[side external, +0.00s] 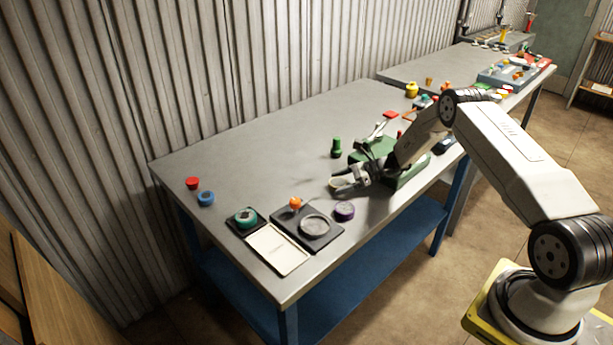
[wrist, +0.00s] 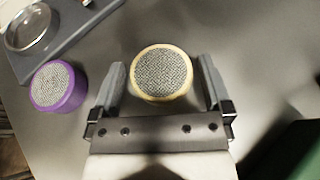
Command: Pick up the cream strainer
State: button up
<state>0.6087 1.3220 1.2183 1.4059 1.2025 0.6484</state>
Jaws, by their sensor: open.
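The cream strainer (wrist: 162,73) is a round cream ring with a grey mesh face. In the wrist view it lies between the two fingers of my gripper (wrist: 162,90), with a gap on each side. In the side external view my gripper (side external: 350,186) is low over the grey table, and the cream strainer (side external: 336,183) shows only partly at its fingertips. My gripper is open. Whether the fingers reach down to the table beside the strainer is hard to tell.
A purple strainer (wrist: 57,86) stands left of my gripper in the wrist view. A dark tray (side external: 322,241) with a round dish and an orange knob lies nearby. A green block (side external: 408,177) sits behind my gripper. A green bottle-like piece (side external: 336,148) stands farther back.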

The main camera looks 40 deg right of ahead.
jog(key=c, duration=1.1)
jog(key=shift+r, duration=0.1)
jog(key=shift+r, duration=0.75)
jog(key=s+a+r, duration=0.1)
jog(key=s+r, duration=0.2)
jog(key=s, duration=0.1)
jog(key=s+a+r, duration=0.1)
jog(key=s+r, duration=0.3)
jog(key=s, duration=0.1)
jog(key=s+a+r, duration=0.1)
jog(key=s+r, duration=0.3)
jog(key=shift+s+a+r, duration=0.15)
jog(key=shift+s+a, duration=0.1)
jog(key=shift+a, duration=0.05)
